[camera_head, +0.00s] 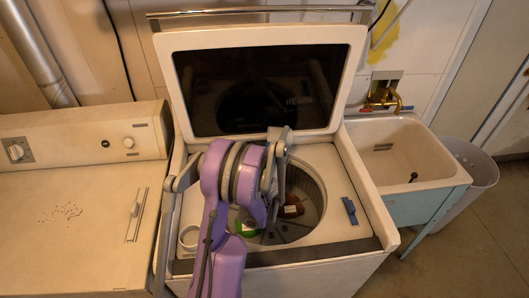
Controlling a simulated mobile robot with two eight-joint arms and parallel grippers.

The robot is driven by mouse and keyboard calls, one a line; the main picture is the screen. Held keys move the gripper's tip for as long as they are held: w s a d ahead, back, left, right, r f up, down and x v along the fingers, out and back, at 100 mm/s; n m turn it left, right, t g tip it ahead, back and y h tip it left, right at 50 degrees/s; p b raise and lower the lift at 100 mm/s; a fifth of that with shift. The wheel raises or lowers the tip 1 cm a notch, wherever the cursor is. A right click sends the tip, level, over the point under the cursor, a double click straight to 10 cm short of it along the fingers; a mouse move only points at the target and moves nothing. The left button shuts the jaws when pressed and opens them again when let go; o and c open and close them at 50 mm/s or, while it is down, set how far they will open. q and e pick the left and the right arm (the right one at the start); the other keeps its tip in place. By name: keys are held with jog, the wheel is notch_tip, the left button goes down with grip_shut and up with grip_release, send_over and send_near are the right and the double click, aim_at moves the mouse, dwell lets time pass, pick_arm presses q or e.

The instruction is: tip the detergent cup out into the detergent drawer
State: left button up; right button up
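A round white cup-like ring (190,237) is at the front left corner of the washer's top; I cannot tell whether it is the detergent cup or a fixed opening. A blue piece (350,210) sits on the right rim of the washer top; I cannot tell whether it belongs to the detergent drawer. My purple arm rises from the bottom, left of centre, and bends over the open drum. Its grey end parts (277,150) are over the drum's back left edge. The fingertips cannot be made out, nor anything held in them. My other gripper is not in view.
The washer's lid (262,45) stands open behind the drum (312,215). A green item (242,230) and a brown item (291,208) lie inside. A dryer (75,235) adjoins at left. A sink (405,150) with a brass tap (385,95) and a bin (478,170) stand right.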

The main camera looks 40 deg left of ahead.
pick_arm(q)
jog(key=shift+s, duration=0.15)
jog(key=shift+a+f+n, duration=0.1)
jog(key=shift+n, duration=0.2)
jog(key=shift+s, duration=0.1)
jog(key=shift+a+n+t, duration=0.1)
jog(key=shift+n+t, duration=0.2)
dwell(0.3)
